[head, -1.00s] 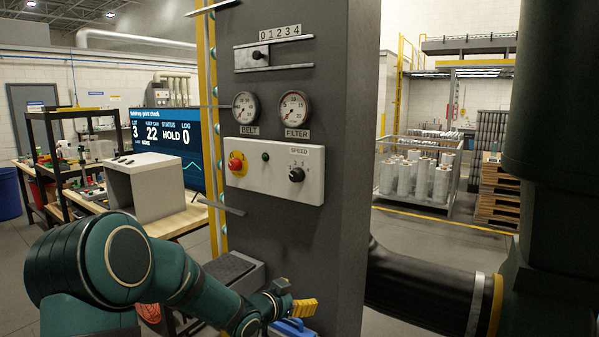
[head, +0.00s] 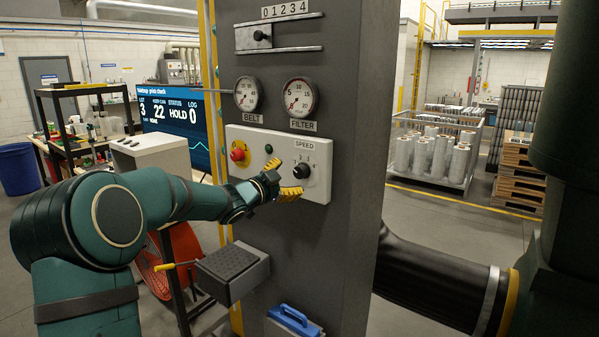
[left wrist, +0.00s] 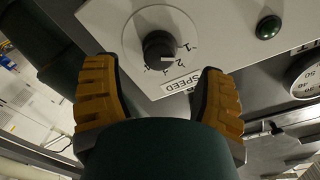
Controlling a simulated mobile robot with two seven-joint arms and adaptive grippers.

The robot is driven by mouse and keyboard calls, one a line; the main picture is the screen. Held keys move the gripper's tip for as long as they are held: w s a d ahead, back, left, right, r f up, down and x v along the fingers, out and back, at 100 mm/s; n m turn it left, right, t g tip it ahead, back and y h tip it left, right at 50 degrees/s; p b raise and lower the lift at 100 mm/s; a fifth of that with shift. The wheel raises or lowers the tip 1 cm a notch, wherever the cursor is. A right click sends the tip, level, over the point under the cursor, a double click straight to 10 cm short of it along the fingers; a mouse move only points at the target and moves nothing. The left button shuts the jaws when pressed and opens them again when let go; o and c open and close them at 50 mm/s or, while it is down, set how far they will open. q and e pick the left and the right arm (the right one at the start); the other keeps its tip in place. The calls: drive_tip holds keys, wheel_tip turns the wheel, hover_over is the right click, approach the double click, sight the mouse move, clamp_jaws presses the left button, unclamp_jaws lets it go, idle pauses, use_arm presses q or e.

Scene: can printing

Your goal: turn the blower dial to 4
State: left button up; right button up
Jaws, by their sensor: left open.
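The dial (head: 302,172) is a black round knob marked SPEED, at the right end of a pale control panel (head: 238,182) on a dark grey column. My left gripper (head: 282,178), with yellow ribbed fingers, is open just left of the dial. In the left wrist view the dial (left wrist: 158,50) shows between and beyond the spread fingers, and nothing is held. Its white mark seems to point near the 2, though I cannot read it surely. My right gripper is not in view.
A red button (head: 238,154) on a yellow base and a green lamp (head: 269,149) share the panel. Above are the BELT gauge (head: 246,94), FILTER gauge (head: 300,97) and a slider (head: 259,35). A grey box (head: 232,272) juts out below.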

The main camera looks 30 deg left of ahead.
sight(297, 173)
use_arm(q)
drive_tip(key=shift+w+d+p, duration=0.2)
drive_tip(key=shift+w, duration=1.15)
drive_tip(key=shift+w+d+p, duration=0.15)
drive_tip(key=shift+w, duration=1.2)
drive_tip(key=shift+c, duration=0.3)
clamp_jaws()
